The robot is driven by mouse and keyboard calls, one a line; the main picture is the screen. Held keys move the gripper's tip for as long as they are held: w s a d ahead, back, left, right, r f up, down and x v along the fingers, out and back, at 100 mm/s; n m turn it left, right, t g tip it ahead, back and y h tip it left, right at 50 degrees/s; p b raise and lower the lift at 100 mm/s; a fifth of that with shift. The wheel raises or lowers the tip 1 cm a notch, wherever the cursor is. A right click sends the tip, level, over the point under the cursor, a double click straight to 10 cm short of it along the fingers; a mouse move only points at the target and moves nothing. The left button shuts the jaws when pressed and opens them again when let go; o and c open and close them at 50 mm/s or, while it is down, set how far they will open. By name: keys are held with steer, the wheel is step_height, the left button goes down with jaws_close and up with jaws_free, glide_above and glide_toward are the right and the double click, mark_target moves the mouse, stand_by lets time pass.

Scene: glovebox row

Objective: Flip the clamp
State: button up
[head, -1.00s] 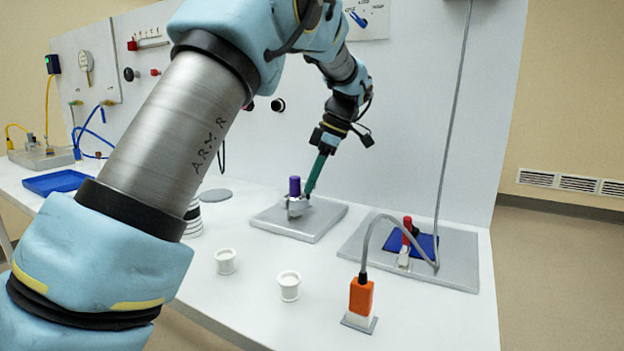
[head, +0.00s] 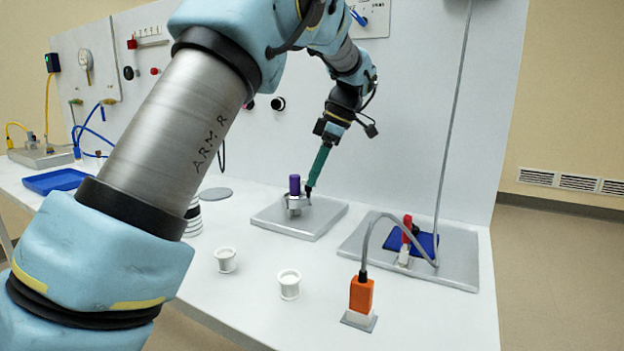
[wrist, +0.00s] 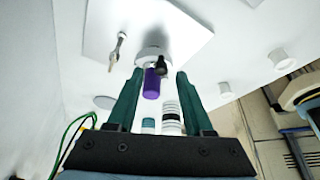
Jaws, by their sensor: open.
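A fixture with an upright purple handle (head: 294,185) and a silver base stands on a grey plate (head: 325,219). In the wrist view the purple handle (wrist: 152,84) shows between my fingers, with a round pale base (wrist: 153,52) and a black knob (wrist: 160,65) beyond it. My gripper (head: 309,189) is open, close to the right of the purple handle in the head view. In the wrist view my gripper's green fingers (wrist: 160,74) are apart; contact cannot be told. A second clamp-like piece with a red handle (head: 407,227) stands on the right plate, by a blue pad (head: 427,243).
An orange block (head: 361,295) with a grey cable stands at the front right. Two white cups (head: 289,284) (head: 226,260) stand at the front. A small silver part (wrist: 118,50) lies on the plate. The upright panel (head: 400,110) is behind my gripper.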

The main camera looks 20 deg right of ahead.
steer(key=v, duration=0.8)
steer(key=shift+r, duration=0.35)
steer(key=shift+s+d, duration=0.15)
steer(key=w+a+f+m+g+h+p, duration=0.1)
steer(key=w+a+f+m+p, duration=0.15)
steer(key=a, duration=0.85)
steer(key=w+a+f+m+h+p, duration=0.1)
steer(key=a+f+m+p, duration=0.25)
steer(key=a, duration=0.65)
steer(key=s+a+f+m+h+p, duration=0.1)
steer(key=s+a+f+m, duration=0.2)
steer(key=s+a, duration=0.4)
steer(key=s+a+f+m+h+p, duration=0.1)
steer(key=s+a+f+m+p, duration=0.1)
steer(key=s+a+f+m, duration=0.2)
steer(key=s+a+m, duration=0.1)
steer(key=s+a, duration=0.2)
steer(key=a, duration=0.3)
steer(key=shift+s+a+t, duration=0.25)
steer(key=shift+s+t, duration=0.1)
steer(key=shift+t, duration=0.05)
